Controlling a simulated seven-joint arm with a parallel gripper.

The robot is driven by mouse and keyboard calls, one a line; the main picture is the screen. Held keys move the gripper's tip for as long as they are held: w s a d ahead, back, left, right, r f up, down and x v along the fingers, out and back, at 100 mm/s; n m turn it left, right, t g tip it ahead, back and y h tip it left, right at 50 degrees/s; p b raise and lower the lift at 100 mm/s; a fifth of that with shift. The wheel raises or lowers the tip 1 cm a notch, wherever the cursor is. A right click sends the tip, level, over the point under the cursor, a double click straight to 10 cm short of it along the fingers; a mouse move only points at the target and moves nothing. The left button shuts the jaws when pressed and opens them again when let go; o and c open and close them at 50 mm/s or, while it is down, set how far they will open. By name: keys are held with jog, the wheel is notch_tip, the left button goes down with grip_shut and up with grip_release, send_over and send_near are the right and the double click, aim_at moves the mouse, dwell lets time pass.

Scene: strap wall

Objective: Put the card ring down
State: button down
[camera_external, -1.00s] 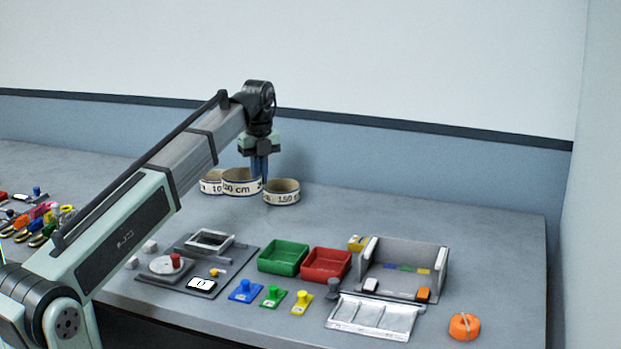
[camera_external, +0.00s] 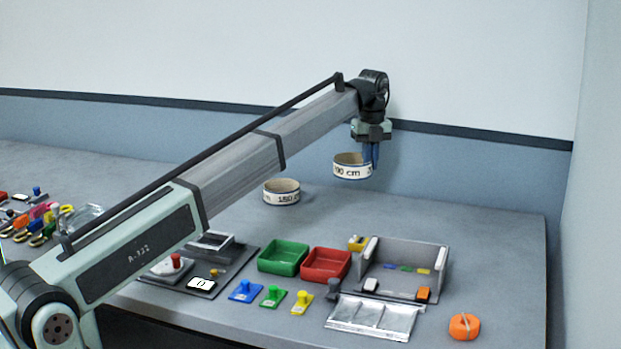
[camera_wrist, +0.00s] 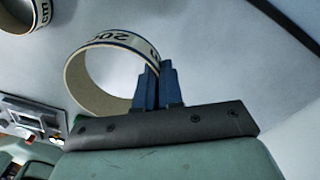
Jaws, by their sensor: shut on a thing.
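My gripper (camera_external: 370,158) is shut on the wall of a cream card ring (camera_external: 349,171) with dark lettering ending in "00 cm". The ring hangs roughly level to the left of the blue fingers and appears held above the back of the table. In the wrist view the blue fingertips (camera_wrist: 159,75) pinch the right side of this ring (camera_wrist: 84,62), which shows "200". A second card ring (camera_external: 282,198), marked 150, stands on the grey table, lower and to the left; it also shows in the wrist view (camera_wrist: 40,14).
The back right of the table (camera_external: 460,210) is bare. Nearer the front are a green tray (camera_external: 283,257), a red tray (camera_external: 326,264), a grey open box (camera_external: 405,270), coloured pegs and an orange round item (camera_external: 464,327). A wall stands behind.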

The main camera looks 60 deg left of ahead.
aim_at(368, 208)
jog(key=shift+f, duration=4.95)
jog(key=shift+f, duration=0.1)
jog(key=c, duration=1.3)
grip_release()
notch_tip(368, 208, up, 12)
jog(key=shift+r, duration=0.1)
